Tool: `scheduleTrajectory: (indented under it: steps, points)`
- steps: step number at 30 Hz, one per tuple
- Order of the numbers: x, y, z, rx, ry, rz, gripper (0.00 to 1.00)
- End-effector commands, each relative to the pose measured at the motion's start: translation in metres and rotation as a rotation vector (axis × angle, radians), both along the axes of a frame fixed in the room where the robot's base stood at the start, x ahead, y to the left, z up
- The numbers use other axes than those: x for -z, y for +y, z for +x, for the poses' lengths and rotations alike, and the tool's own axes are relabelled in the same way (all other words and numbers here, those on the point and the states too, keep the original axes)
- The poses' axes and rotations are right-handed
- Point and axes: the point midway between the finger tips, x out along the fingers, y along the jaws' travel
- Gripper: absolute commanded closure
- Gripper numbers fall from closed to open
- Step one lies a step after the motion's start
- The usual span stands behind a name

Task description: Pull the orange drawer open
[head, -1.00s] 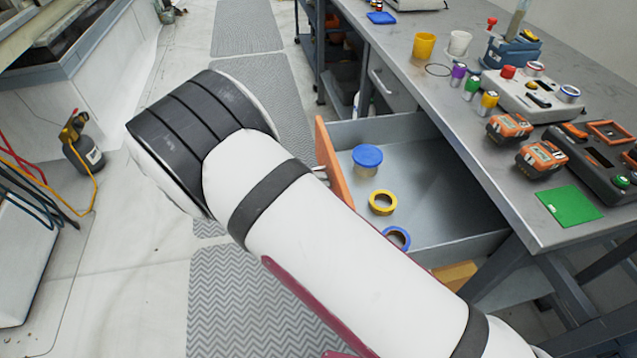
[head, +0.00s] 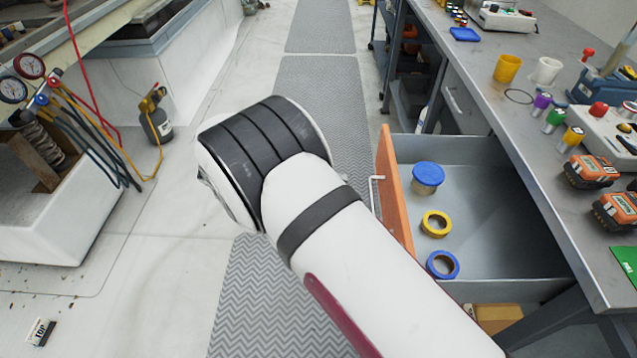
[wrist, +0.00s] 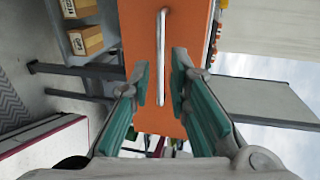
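The orange drawer front (head: 390,190) stands well out from the workbench, and the grey drawer interior (head: 500,215) is exposed. A blue-lidded jar (head: 428,178), a yellow tape roll (head: 436,223) and a blue tape roll (head: 442,264) lie in it. The metal handle (head: 374,192) shows on the front's outer face. In the wrist view my gripper (wrist: 161,76) is open, its green-padded fingers apart on either side of the handle (wrist: 161,60), with a gap on both sides. The orange front (wrist: 138,30) is behind the handle. In the head view my arm hides the gripper.
The workbench top (head: 560,190) on the right holds cups, batteries and devices. Patterned mats (head: 262,300) cover the aisle floor, which looks clear.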

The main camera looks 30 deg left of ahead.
Motion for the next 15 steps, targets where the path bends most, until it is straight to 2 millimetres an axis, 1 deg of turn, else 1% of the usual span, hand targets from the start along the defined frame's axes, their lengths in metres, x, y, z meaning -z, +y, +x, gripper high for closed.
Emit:
scheduleTrajectory:
  steps: [1,3,6,10,15]
  points:
    - [-0.001,0.009,-0.004,-0.001,0.0,0.002,0.83]
    - [-0.003,0.017,-0.007,-0.001,-0.002,0.002,0.83]
    - [-0.005,0.026,-0.012,-0.001,0.0,0.001,0.83]
    - [-0.007,0.031,-0.014,0.0,-0.001,0.0,0.83]
    - [-0.007,0.032,-0.015,0.0,0.0,0.0,0.83]
